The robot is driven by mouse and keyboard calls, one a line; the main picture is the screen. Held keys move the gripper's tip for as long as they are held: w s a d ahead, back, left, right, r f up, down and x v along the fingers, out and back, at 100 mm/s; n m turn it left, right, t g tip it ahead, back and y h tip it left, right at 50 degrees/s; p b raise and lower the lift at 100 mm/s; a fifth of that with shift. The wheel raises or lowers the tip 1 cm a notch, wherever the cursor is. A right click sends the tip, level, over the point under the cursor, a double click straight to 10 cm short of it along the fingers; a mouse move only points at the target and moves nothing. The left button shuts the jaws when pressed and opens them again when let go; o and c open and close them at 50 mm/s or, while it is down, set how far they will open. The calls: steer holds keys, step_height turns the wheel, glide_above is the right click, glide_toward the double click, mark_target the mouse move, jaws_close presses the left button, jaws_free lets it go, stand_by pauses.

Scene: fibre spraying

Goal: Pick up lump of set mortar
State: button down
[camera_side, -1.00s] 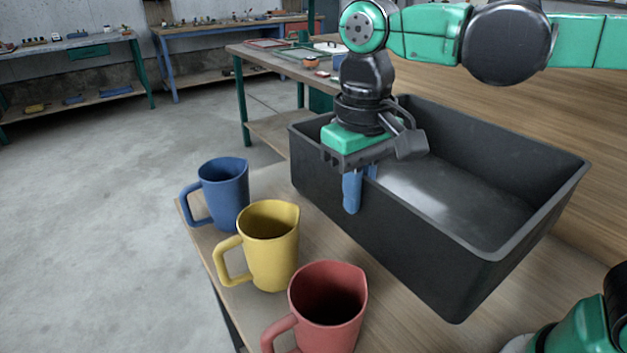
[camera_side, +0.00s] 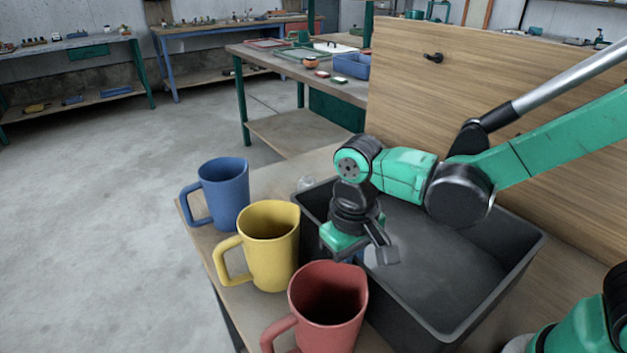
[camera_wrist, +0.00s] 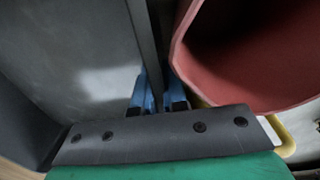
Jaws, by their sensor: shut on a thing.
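I see no lump of set mortar that I can name for sure. A small pale, glassy-looking thing (camera_side: 305,183) shows behind the bin's far left corner, too small to tell. My gripper (camera_side: 352,250) is over the near left wall of a black bin (camera_side: 470,322). In the wrist view its blue fingers (camera_wrist: 158,95) are either side of the bin's wall (camera_wrist: 146,45), shut on it. The fingers are mostly hidden in the side view.
A red mug (camera_side: 330,300), a yellow mug (camera_side: 272,245) and a blue mug (camera_side: 225,190) stand in a row left of the bin, the red one close to my gripper. A wooden panel (camera_side: 480,100) stands behind the bin. The bin's floor looks bare where visible.

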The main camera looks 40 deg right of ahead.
steer(key=shift+f, duration=0.45)
steer(key=c, duration=1.2)
jaws_free()
steer(key=shift+r, duration=0.1)
